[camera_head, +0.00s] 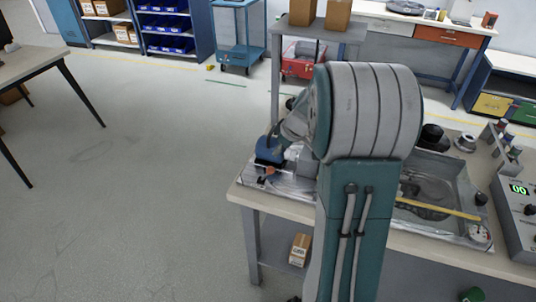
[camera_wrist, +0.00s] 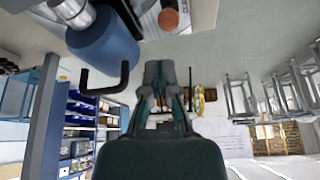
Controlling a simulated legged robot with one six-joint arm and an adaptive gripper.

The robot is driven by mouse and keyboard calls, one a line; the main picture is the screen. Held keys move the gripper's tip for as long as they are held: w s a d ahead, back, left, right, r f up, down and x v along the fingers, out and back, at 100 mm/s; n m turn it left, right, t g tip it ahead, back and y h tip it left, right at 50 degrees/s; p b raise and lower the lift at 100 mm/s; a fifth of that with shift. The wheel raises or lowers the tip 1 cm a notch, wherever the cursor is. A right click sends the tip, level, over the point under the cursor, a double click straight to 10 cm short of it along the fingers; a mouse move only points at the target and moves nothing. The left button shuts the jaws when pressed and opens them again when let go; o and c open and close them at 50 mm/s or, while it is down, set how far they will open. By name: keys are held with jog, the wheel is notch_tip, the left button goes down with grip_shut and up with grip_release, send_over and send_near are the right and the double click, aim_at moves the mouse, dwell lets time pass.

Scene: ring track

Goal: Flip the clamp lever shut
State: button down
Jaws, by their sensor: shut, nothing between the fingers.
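In the wrist view my gripper (camera_wrist: 164,66) has its fingertips together, with nothing seen between them. Beside it on the left is a blue rounded body (camera_wrist: 103,48) with a silver shaft. A bent black bar (camera_wrist: 105,88) shows at this body, apart from my fingers. An orange-red round piece (camera_wrist: 168,19) lies past the fingertips, over the bench surface. In the head view a blue part (camera_head: 268,150) and a small red piece (camera_head: 270,170) show at the bench's left end. My arm hides much there. I cannot tell which piece is the clamp lever.
The workbench (camera_head: 250,196) carries a grey tray (camera_head: 462,205) with a yellow stick (camera_head: 438,209), a dial gauge (camera_head: 480,233) and a box with a green display (camera_head: 518,188). A cardboard box (camera_head: 300,249) sits beneath. The floor to the left is open, with another table (camera_head: 30,62) beyond.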

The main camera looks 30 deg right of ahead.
jog(key=shift+s+d+r, duration=0.4)
jog(key=shift+s+r, duration=0.1)
jog(key=shift+s, duration=0.1)
jog(key=shift+s+d+r, duration=0.4)
jog(key=shift+s+r, duration=0.05)
jog(key=shift+s, duration=0.15)
jog(key=s+a+r+m, duration=0.1)
jog(key=s+a+r, duration=0.2)
jog(key=a, duration=0.2)
jog(key=s+a+r+h, duration=0.1)
jog(key=s+a+r, duration=0.15)
jog(key=a, duration=0.25)
jog(key=s+a+r+m, duration=0.1)
jog(key=s+a+r, duration=0.1)
jog(key=a+r, duration=0.3)
jog(key=s+a+m+t+h, duration=0.1)
jog(key=s+a+m, duration=0.2)
jog(key=s+a, duration=0.5)
jog(key=shift+s+r, duration=0.25)
jog(key=shift+s, duration=1.9)
